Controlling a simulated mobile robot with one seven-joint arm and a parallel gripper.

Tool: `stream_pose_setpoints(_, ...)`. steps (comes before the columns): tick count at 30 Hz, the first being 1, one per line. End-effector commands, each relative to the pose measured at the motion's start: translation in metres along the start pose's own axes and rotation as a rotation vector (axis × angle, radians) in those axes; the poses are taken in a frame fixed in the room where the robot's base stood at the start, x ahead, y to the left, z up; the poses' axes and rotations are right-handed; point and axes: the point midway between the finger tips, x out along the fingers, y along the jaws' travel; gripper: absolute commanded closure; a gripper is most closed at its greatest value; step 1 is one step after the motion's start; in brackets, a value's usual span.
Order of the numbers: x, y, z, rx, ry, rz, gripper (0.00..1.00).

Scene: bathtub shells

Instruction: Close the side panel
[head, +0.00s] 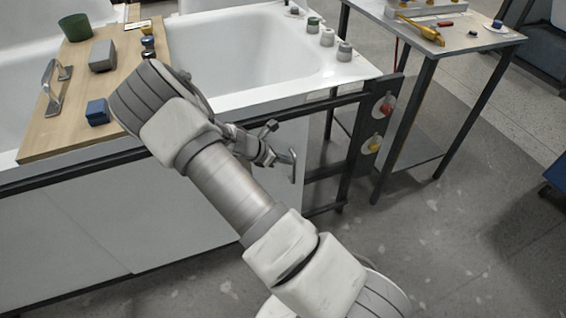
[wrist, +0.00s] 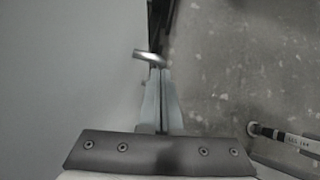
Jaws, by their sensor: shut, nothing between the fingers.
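The side panel (head: 180,225) is the pale front below the bathtub (head: 240,50). Its right edge stands left of the dark frame post, with an opening between them. In the wrist view the panel (wrist: 70,70) fills the left side, and its edge runs down the middle. My gripper (wrist: 163,72) is shut and empty at that edge. A shiny metal piece (wrist: 149,57), perhaps a handle, lies just beyond the fingertips; I cannot tell whether they touch it. In the head view my arm hides part of the panel, and the gripper is hard to make out.
A wooden board (head: 60,130) with a handle and several small objects lies across the tub. Small jars (head: 327,37) stand on the tub's right rim. Red and yellow knobs (head: 387,106) sit on the frame at right. A side table (head: 455,40) stands beyond; the floor (head: 440,250) in front is clear.

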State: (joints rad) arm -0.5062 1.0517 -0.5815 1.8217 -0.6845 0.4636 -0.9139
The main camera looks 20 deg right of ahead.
Motion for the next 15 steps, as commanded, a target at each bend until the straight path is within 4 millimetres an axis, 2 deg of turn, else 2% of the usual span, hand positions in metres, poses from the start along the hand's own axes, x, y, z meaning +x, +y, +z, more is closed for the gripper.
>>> stream_pose_setpoints(11,0.031,-0.002,0.032,0.003,-0.003,-0.005,1.0)
stream_pose_setpoints(15,0.054,-0.008,0.056,0.005,-0.003,-0.008,1.0)
